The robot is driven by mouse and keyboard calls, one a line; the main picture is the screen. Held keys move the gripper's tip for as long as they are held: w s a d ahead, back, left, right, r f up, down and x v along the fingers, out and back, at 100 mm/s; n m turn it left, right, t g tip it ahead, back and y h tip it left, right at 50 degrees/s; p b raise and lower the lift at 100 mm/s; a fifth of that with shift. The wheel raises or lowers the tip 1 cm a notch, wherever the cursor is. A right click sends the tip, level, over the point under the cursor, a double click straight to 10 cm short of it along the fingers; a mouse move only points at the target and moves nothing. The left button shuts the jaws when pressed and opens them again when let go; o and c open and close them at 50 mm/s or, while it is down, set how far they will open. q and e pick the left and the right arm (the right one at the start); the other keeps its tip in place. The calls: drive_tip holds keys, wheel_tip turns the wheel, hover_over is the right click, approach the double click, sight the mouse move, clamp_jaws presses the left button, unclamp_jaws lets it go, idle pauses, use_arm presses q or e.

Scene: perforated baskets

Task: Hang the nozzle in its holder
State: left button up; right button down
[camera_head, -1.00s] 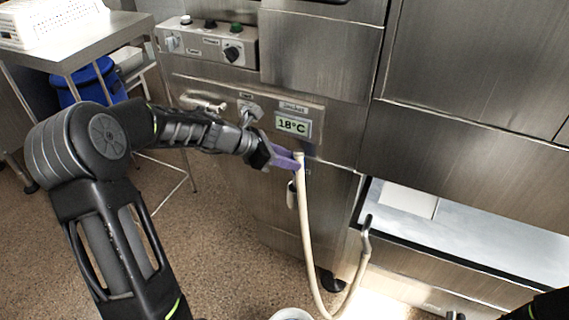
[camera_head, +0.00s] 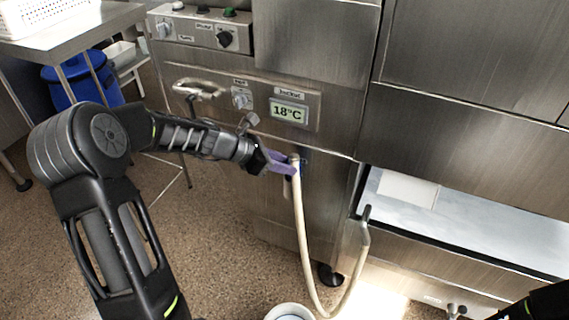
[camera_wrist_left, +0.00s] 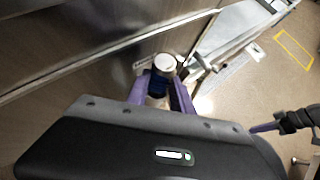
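My left gripper (camera_head: 286,162), with purple fingers, is shut around the top end of a beige hose in front of the steel machine. In the left wrist view, the nozzle (camera_wrist_left: 164,64) has a pale cap and dark blue body and sits between the two purple fingers. The hose (camera_head: 302,225) hangs from it, loops near the floor and rises to a bent metal pipe (camera_head: 365,228). I cannot make out the holder clearly; the gripper covers part of the panel. My right gripper (camera_wrist_left: 265,128) shows small in the left wrist view; its opening is unclear.
The steel machine front has a temperature display (camera_head: 288,112), a bar handle (camera_head: 198,88) and a knob box (camera_head: 200,30). A white bucket (camera_head: 290,312) stands below. A table (camera_head: 75,38) and blue bin (camera_head: 82,82) are at left. A low shelf (camera_head: 465,222) is at right.

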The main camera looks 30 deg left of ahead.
use_arm(q)
drive_tip(key=o, duration=0.5)
drive_tip(key=p+v, duration=0.1)
drive_tip(key=v, duration=0.6)
drive_tip(key=shift+s+r, duration=0.25)
drive_tip(key=shift+a, duration=0.2)
